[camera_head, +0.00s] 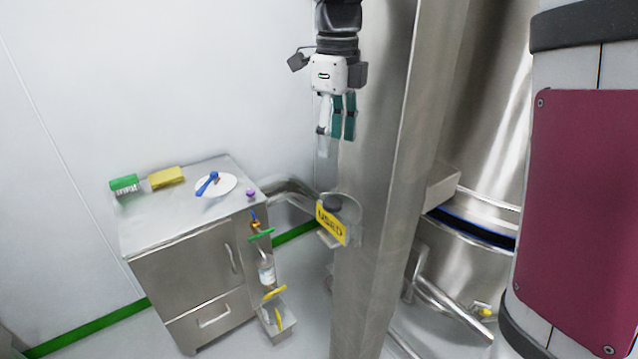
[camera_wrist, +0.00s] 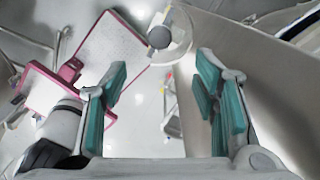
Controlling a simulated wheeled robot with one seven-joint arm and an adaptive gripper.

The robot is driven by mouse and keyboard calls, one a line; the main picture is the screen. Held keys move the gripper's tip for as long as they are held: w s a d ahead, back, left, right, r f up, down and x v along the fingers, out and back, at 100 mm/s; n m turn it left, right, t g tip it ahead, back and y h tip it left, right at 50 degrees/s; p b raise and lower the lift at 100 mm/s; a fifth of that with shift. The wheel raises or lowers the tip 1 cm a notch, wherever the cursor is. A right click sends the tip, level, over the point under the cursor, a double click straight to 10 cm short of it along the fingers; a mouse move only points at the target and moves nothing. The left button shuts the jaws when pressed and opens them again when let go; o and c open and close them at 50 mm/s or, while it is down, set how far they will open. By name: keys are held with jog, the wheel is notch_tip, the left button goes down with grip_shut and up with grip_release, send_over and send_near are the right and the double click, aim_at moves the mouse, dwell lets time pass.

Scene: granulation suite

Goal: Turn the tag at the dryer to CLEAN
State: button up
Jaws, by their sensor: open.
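A yellow tag (camera_head: 331,224) with dark letters that seem to read USED hangs at the steel column, below a round holder with a dark knob (camera_head: 332,202). In the wrist view the grey knob (camera_wrist: 159,37) shows at the top, over a pale round rim; the tag's lettering cannot be read there. My gripper (camera_head: 336,142) hangs fingers down, beside the column and well above the tag. Its teal-padded fingers (camera_wrist: 162,92) are apart and empty. No CLEAN lettering shows.
A steel cabinet (camera_head: 190,265) at left carries a green box (camera_head: 124,186), a yellow block (camera_head: 166,177) and a white plate (camera_head: 216,186) with a blue tool. The tall steel column (camera_head: 378,200) stands close right of my gripper; large steel vessels stand behind.

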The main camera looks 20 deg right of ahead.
aim_at(333, 201)
notch_tip(333, 201, down, 14)
jog(key=shift+r+p, duration=0.25)
jog(key=shift+p, duration=0.55)
jog(key=c, duration=1.2)
